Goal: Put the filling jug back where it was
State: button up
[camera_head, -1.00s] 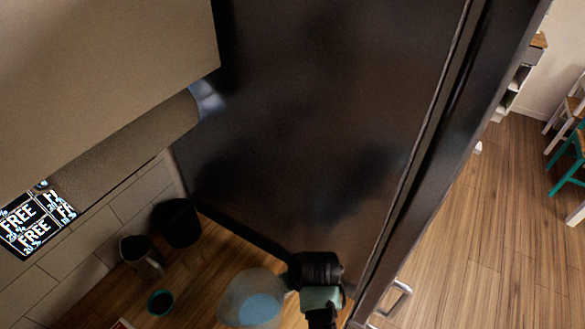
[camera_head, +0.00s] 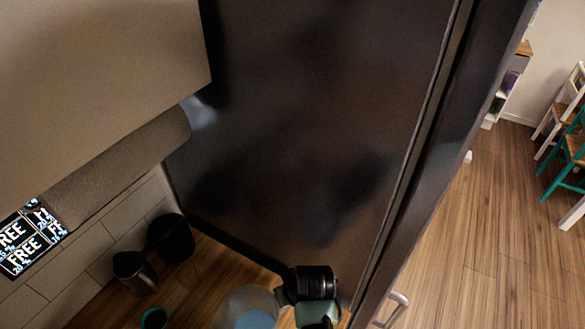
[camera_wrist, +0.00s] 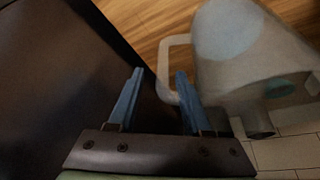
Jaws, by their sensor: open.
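The filling jug (camera_head: 243,302), pale and translucent with light blue inside, stands on the wooden counter at the bottom of the head view, partly cut off by the frame. In the wrist view, the jug (camera_wrist: 225,75) fills the upper right, with its looped handle (camera_wrist: 166,60) towards my gripper. My gripper (camera_wrist: 156,86) is open. Its right finger overlaps the handle in the picture, and the handle's outer side shows between the two fingers. Whether they touch it I cannot tell. In the head view, my wrist is just right of the jug and hides the fingertips.
A tall dark cabinet side (camera_head: 310,130) stands close behind my gripper. A dark pitcher (camera_head: 133,272), a black container (camera_head: 172,240) and a green-rimmed cup (camera_head: 154,319) are left of the jug along the tiled wall. A beige box-like unit (camera_head: 95,80) overhangs at upper left.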

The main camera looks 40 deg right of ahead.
jog(key=b+v, duration=0.1)
jog(key=v, duration=1)
jog(key=shift+r, duration=0.3)
jog(key=shift+s, duration=0.25)
